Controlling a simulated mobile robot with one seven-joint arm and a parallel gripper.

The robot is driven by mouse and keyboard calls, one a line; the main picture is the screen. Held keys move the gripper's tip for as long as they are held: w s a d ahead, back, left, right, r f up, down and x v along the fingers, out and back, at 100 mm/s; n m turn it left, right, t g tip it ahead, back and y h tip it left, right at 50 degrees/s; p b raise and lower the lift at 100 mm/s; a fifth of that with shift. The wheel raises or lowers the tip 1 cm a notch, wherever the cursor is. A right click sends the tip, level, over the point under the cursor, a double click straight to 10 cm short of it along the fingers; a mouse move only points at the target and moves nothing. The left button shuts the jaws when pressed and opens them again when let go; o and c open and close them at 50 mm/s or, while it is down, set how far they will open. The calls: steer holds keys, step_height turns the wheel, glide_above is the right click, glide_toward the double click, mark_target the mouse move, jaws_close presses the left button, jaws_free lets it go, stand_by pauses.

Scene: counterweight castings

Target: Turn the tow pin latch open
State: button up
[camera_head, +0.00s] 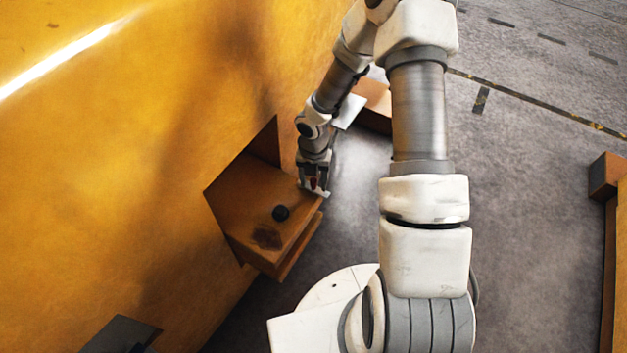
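A brown-orange bracket (262,197) juts from the yellow casting (150,130) left of centre. A small black knob (281,212) stands on its top face, with a dark round patch (266,237) in front of it. I cannot tell which part is the tow pin latch. My gripper (316,187) points down at the bracket's right edge, apart from the black knob. A small dark red bit (313,182) shows at its fingers. Whether the fingers are closed on it is too small to tell.
Another brown block with a pale plate (350,110) sits beyond my wrist, partly hidden by my arm. A dark flat piece (120,335) is at the lower left. A brown post or frame (606,178) stands at the right edge. Grey floor (540,190) lies open between.

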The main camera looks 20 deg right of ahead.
mark_target(314, 180)
step_height(314, 180, up, 17)
steer(key=p, duration=0.4)
steer(key=shift+r, duration=0.2)
stand_by(0.4)
